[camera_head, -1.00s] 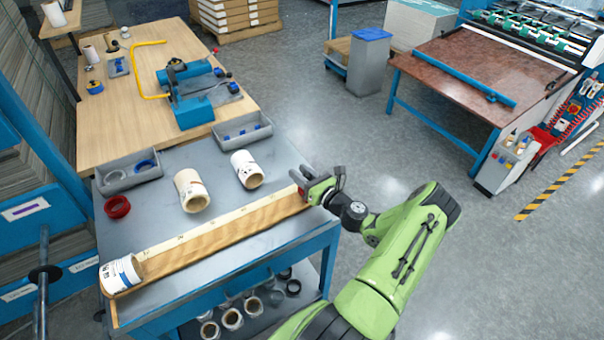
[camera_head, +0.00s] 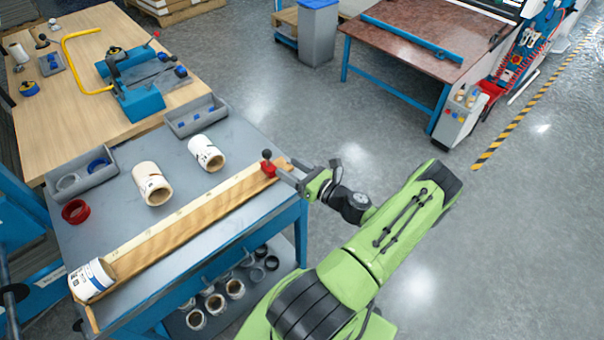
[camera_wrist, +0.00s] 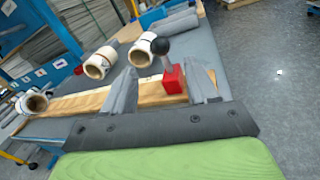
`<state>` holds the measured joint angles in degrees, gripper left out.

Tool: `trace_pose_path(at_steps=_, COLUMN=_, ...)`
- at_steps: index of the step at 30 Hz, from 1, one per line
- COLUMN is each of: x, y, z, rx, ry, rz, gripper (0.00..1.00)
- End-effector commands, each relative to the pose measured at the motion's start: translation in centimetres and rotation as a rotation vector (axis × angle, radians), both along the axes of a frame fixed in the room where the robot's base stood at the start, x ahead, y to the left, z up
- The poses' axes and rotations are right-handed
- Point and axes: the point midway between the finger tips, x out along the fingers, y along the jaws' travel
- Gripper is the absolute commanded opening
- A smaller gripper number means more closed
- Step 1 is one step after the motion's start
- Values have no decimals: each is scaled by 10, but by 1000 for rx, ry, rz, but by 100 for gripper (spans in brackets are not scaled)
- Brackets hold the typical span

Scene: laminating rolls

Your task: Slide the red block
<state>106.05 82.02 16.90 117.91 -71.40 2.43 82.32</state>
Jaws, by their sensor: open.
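The red block (camera_head: 269,170) with a dark ball knob sits at the right end of a long wooden board with a measuring strip (camera_head: 190,212). In the wrist view the red block (camera_wrist: 173,80) stands upright between and beyond the two fingers of my gripper (camera_wrist: 163,92). A white roll (camera_head: 92,279) lies at the board's left end. In the head view my gripper (camera_head: 287,172) is at the right end of the board, close beside the block. My gripper is open. Whether a finger touches the block cannot be told.
Two more white rolls (camera_head: 152,183) (camera_head: 206,152) lie on the grey table (camera_head: 130,235) behind the board. A red ring (camera_head: 75,211) and grey bins (camera_head: 83,178) (camera_head: 196,115) are near them. More rolls (camera_head: 215,303) are on the shelf below.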

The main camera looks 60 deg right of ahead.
Motion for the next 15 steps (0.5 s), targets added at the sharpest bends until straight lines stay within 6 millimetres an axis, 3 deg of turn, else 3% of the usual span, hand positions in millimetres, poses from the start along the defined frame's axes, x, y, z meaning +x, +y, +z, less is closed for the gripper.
trace_pose_path(at_steps=3, x=-26, y=2, z=0, rx=0, ry=1, rz=-3, gripper=58)
trace_pose_path(at_steps=6, x=-38, y=3, z=0, rx=0, ry=0, rz=0, gripper=58)
trace_pose_path(at_steps=15, x=-42, y=4, z=0, rx=0, ry=0, rz=1, gripper=58)
